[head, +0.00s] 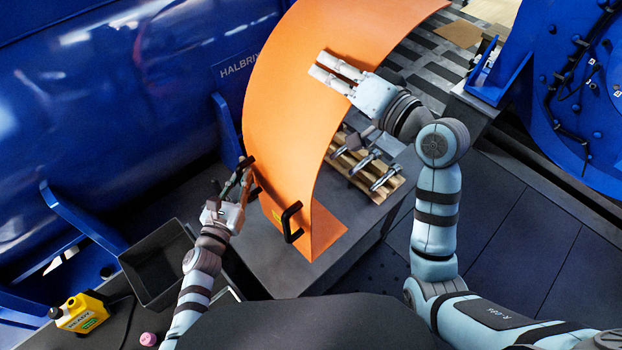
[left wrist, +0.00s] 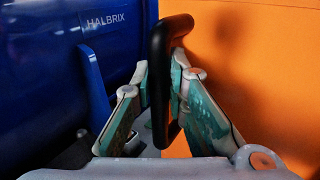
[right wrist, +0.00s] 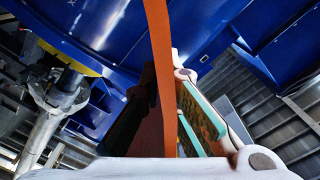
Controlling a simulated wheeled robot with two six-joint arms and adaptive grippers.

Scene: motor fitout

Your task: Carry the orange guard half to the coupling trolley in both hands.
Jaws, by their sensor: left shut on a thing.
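The orange guard half (head: 285,120) is a large curved sheet standing on a grey bench top, with black handles on its lower part. My left gripper (head: 243,178) is shut on the left black handle (left wrist: 160,75); in the left wrist view its fingers lie either side of the bar. The other handle (head: 289,222) is free. My right gripper (head: 326,72) is at the guard's right side, higher up. In the right wrist view the guard's edge (right wrist: 160,60) runs between its fingers; whether they press on it is unclear. The coupling trolley cannot be identified.
A wooden rack (head: 385,182) with metal parts sits right of the guard. A blue machine (head: 110,90) marked HALBRIX stands at left, another (head: 585,130) at right. Dark floor (head: 510,240) at right looks clear.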

